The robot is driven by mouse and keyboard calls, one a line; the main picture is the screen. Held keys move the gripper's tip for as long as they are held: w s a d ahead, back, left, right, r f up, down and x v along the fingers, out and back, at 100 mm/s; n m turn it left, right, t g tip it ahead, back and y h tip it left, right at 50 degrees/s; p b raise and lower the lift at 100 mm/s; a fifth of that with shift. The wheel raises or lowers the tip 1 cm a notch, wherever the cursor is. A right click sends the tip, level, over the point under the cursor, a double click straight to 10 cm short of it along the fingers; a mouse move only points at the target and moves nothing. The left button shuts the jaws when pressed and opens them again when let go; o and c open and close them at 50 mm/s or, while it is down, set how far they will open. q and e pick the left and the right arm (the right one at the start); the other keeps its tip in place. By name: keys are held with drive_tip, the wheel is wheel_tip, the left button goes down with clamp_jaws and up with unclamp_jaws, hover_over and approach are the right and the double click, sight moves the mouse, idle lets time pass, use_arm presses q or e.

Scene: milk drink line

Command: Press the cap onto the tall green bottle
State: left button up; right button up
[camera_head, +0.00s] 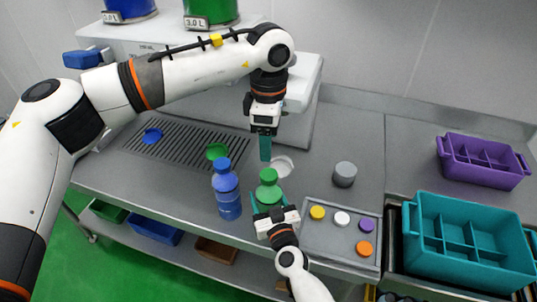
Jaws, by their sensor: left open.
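The green bottle (268,193) stands upright on the grey counter, with a green cap (268,175) on its top. Whether the cap is fully seated cannot be told. My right gripper (270,204) reaches in from the front, its teal fingers on both sides of the bottle's body and apparently closed on it. The gripper hides the bottle's lower part. My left gripper (265,150) points down, open and empty, above and behind the cap, apart from it. Its fingers overlap in this view.
A blue bottle (227,191) stands close to the left. A tray (317,237) with coloured caps lies right, a grey cylinder (344,174) behind it. A white disc (282,166) is behind the green bottle. Teal (466,246) and purple (484,163) crates stand farther right.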

use_arm(q)
wheel_tip(320, 180, up, 2)
drive_tip(key=shift+r, duration=0.1)
use_arm(e)
drive_tip(key=o, duration=1.5)
use_arm(q)
drive_tip(key=shift+f+b, duration=0.4)
use_arm(e)
drive_tip(key=v, duration=1.2)
